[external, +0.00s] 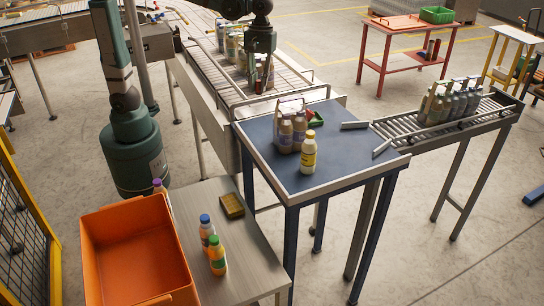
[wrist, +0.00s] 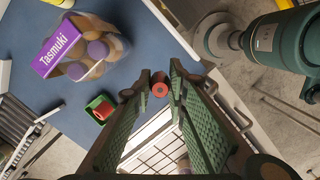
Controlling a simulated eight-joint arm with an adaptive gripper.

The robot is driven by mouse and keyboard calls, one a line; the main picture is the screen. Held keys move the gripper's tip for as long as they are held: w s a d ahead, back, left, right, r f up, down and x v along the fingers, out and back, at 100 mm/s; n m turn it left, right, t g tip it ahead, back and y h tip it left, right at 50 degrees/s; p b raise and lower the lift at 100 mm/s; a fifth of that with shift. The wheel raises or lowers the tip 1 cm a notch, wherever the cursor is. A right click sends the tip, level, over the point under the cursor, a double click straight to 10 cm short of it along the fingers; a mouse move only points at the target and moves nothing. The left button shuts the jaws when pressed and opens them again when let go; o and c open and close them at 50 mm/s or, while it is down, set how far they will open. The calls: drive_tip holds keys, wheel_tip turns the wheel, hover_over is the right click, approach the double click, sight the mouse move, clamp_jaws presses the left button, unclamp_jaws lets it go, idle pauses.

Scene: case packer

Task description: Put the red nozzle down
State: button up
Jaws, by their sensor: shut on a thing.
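The red nozzle (wrist: 160,89) is a small red ring-shaped piece between the fingertips of my gripper (wrist: 161,84) in the wrist view. My gripper is shut on it. In the external view my gripper (external: 262,82) hangs over the near end of the conveyor, behind the blue table. A small green tray (external: 316,118) stands on the blue table; the wrist view shows this tray (wrist: 89,102) with a red piece in it, to the left of my gripper.
A bottle pack (wrist: 85,48) marked Tasmuki stands on the blue table (external: 345,160); a yellow bottle (external: 309,155) is close by. An orange crate (external: 130,247) and several bottles are at the front left. The table's right front is clear. A roller conveyor (external: 405,127) leads off right.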

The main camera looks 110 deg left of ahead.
wheel_tip(320, 180, down, 8)
idle(0.4)
drive_tip(key=shift+s, duration=0.1)
drive_tip(key=shift+f, duration=2.95)
drive_tip(key=shift+f, duration=2.1)
drive_tip(key=shift+f, duration=0.1)
drive_tip(key=o, duration=0.6)
drive_tip(key=shift+c, duration=0.2)
drive_tip(key=o, duration=0.4)
drive_tip(key=shift+c, duration=0.2)
